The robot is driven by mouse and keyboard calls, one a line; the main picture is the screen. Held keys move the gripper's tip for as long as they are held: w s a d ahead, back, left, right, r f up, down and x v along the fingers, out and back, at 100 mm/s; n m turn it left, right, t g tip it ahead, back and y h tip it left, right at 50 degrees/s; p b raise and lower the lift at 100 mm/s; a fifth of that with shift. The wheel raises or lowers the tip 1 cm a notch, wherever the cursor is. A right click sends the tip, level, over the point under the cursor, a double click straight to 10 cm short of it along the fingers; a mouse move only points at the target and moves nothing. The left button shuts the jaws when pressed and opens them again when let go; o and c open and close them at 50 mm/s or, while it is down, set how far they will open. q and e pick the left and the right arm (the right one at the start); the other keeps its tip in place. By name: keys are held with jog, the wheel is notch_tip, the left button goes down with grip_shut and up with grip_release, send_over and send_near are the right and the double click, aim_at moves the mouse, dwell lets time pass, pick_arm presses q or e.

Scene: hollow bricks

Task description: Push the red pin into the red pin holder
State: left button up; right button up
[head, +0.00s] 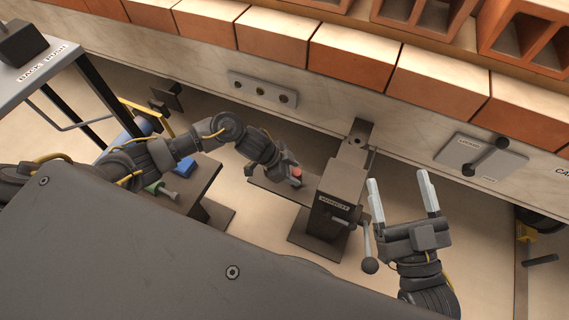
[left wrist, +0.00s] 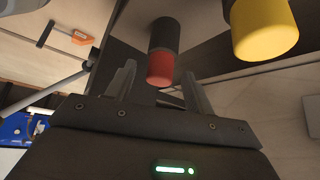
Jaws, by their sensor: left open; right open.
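The red pin (left wrist: 161,66) has a red end and a black body. In the left wrist view it stands between and just beyond the open fingers of my left gripper (left wrist: 160,88), with no clear contact. In the head view a small red part (head: 296,171) shows at the tip of my left gripper (head: 281,168), beside the vise. A panel with several round holes (head: 262,90) is on the wall behind. I cannot tell which hole, if any, is the red pin holder. My right gripper (head: 402,190) is open and empty, right of the vise.
A yellow-ended cylinder (left wrist: 262,28) is close right of the red pin. The dark vise (head: 340,190) with its lever stands between my grippers. Orange bricks (head: 350,55) line the ledge at the back.

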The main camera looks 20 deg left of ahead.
pick_arm(q)
jog(key=p+v, duration=0.1)
jog(key=v, duration=0.1)
jog(key=shift+a+r, duration=0.1)
jog(key=shift+r, duration=0.2)
jog(key=p+v, duration=0.3)
jog(key=v, duration=0.5)
jog(key=shift+s+p, duration=0.15)
jog(key=shift+p, duration=0.15)
pick_arm(e)
jog(key=d+f+m+g+h, duration=0.2)
jog(key=d+f+g+h, duration=0.5)
jog(key=f, duration=0.5)
jog(key=shift+s+d+f+m+g, duration=0.15)
jog(key=shift+s+d+m+g, duration=0.05)
jog(key=shift+d+m+g, duration=0.1)
